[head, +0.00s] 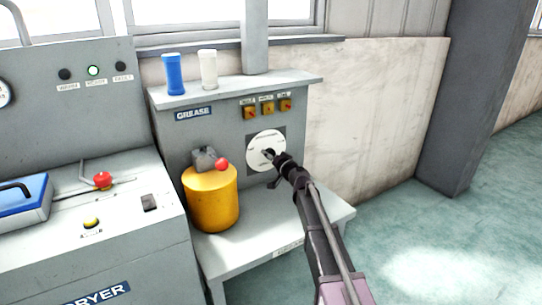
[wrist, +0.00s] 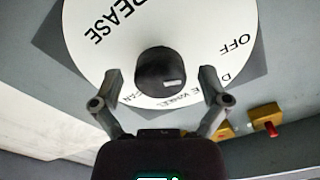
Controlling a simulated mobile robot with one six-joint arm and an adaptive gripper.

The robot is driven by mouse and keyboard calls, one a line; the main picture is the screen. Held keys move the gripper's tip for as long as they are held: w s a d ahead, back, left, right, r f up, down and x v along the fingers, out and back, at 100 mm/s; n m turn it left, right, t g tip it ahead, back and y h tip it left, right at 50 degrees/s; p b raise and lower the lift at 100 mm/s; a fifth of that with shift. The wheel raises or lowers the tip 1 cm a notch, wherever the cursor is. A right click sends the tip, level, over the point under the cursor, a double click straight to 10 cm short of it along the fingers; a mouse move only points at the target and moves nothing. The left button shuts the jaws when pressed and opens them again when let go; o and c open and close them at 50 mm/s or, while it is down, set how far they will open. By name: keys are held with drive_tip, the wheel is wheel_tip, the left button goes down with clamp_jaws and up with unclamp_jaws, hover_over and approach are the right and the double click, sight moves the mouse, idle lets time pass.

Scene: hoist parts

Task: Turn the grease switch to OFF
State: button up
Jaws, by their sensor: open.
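The grease switch is a round white dial (head: 259,141) on the front of the grey grease panel. It fills the top of the wrist view (wrist: 110,55), with a dark round knob (wrist: 158,66) at its middle. A short white mark shows on the knob's lower right part. "OFF" is printed at the dial's right in the wrist view, "GREASE" at its upper left, smaller labels along the bottom. My gripper (wrist: 160,88) is open, one finger on each side of the knob in the picture, with gaps on both sides. In the head view my gripper (head: 275,160) covers part of the dial.
Several orange switch boxes (head: 267,107) sit above the dial. A yellow can (head: 211,200) with a red knob stands left of my gripper on the bench (head: 262,240). A blue cup (head: 173,75) and white cup (head: 208,70) stand on top. The floor at right is clear.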

drive_tip(key=shift+s+d, duration=0.1)
drive_tip(key=shift+s, duration=0.05)
drive_tip(key=v, duration=1.1)
drive_tip(key=shift+s+d, duration=0.2)
drive_tip(key=shift+s, duration=0.05)
idle(0.3)
